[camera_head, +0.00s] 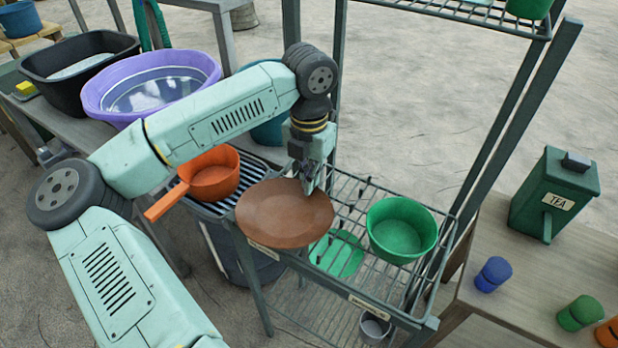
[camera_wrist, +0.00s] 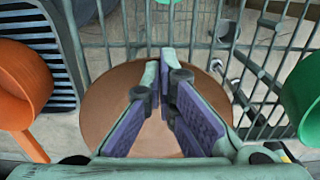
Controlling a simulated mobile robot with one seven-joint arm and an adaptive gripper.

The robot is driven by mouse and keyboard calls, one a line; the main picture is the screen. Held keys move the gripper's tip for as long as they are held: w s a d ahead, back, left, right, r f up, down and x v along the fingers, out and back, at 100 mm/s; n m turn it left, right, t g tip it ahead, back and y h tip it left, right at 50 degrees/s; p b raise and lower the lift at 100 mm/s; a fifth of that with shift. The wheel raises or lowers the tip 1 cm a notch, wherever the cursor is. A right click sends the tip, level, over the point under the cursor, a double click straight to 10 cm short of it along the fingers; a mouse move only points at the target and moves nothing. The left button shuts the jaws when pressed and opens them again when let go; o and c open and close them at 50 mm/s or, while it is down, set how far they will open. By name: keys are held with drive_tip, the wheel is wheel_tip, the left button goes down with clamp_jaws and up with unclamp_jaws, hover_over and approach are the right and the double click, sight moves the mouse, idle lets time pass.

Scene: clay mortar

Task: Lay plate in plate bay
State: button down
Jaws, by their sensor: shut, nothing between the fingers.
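A brown round plate (camera_head: 285,218) lies roughly flat at the left part of the wire rack (camera_head: 428,325), overlapping its front rail. A front label there is partly covered by the plate. In the wrist view the plate (camera_wrist: 98,115) is below my fingers, with wire bars showing beyond its far edge. My gripper (camera_head: 308,188) is shut and empty, its fingertips over the plate's back right rim. The wrist view shows the fingertips (camera_wrist: 167,62) together with nothing between them. I cannot tell whether they touch the plate.
A green bowl (camera_head: 402,228) stands on the rack right of the plate. A green plate (camera_head: 338,254) shows lower down. An orange pan (camera_head: 212,176) sits on the slatted drainer at left. Rack posts rise behind. A green tea tin (camera_head: 555,190) stands on the right table.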

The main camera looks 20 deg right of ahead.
drive_tip(key=w+d, duration=0.2)
drive_tip(key=shift+d+b, duration=0.3)
drive_tip(key=shift+b, duration=0.1)
